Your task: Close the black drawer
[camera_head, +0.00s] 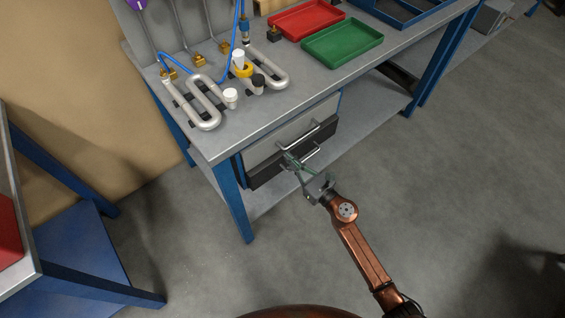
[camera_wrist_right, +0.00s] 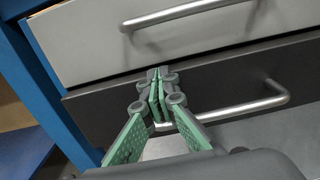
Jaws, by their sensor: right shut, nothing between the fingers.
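The black drawer (camera_head: 265,174) is the lower drawer in the unit under the workbench, below a light grey drawer. In the right wrist view its dark front (camera_wrist_right: 95,108) fills the middle, with a silver bar handle (camera_wrist_right: 245,107). The front seems to stand out slightly from the grey one; I cannot tell how far. My right gripper (camera_head: 289,160) is at the drawer front, near the left end of the handle. In the right wrist view its green-padded fingers (camera_wrist_right: 158,97) are shut and empty, overlapping the black front; contact is unclear. My left gripper is not in view.
The grey drawer (camera_wrist_right: 215,35) above has its own bar handle (camera_wrist_right: 180,15). The blue bench leg (camera_head: 232,198) stands left of the drawers. The benchtop holds silver coils (camera_head: 265,66), a red tray (camera_head: 306,19) and a green tray (camera_head: 343,42). Floor to the right is clear.

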